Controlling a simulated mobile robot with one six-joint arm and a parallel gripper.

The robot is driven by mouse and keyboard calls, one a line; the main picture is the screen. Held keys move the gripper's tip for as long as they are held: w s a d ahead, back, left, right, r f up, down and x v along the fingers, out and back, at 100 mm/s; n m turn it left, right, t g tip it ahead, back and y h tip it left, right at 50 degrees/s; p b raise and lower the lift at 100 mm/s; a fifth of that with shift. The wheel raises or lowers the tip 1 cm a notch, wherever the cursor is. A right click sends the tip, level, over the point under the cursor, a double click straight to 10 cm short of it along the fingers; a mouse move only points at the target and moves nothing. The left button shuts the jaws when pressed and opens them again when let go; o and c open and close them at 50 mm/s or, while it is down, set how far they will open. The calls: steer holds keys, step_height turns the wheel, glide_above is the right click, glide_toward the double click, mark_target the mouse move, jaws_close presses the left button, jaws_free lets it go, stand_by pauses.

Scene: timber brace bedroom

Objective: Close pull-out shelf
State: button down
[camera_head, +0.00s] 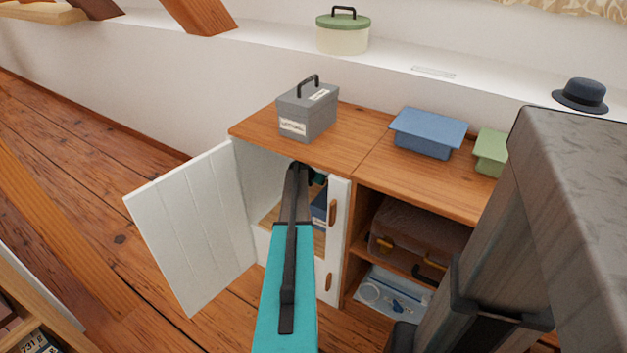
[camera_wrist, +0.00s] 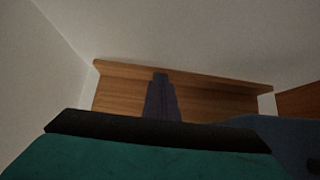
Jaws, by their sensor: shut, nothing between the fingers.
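The pull-out shelf (camera_head: 269,214) is a wooden board low inside the left compartment of the cabinet, behind an open white door (camera_head: 195,225). My arm reaches into this compartment from the front and hides much of the shelf. In the wrist view a wooden board, seemingly this shelf (camera_wrist: 215,92), spans the dark interior. My gripper (camera_wrist: 161,78) is shut and empty, its dark fingers pointing at the board. I cannot tell whether they touch it. In the head view my gripper is mostly hidden inside the compartment.
A blue box (camera_head: 319,207) lies in the compartment, right of my arm. A white front with wooden handles (camera_head: 333,212) stands close on the right. A grey box (camera_head: 307,110) and a blue lidded box (camera_head: 428,133) stand on top.

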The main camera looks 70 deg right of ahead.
mark_target(316, 194)
steer(key=shift+s+d+r, duration=0.1)
steer(key=shift+s+d, duration=0.05)
steer(key=shift+d, duration=0.25)
steer(key=shift+w+a+p, duration=0.2)
steer(key=shift+a+p, duration=0.1)
steer(key=shift+a, duration=0.5)
steer(key=a, duration=0.1)
steer(key=w+a, duration=0.1)
steer(key=a, duration=0.1)
steer(key=shift+p, duration=0.35)
steer(key=p+v, duration=0.1)
steer(key=v, duration=0.8)
steer(key=shift+a+r, duration=0.3)
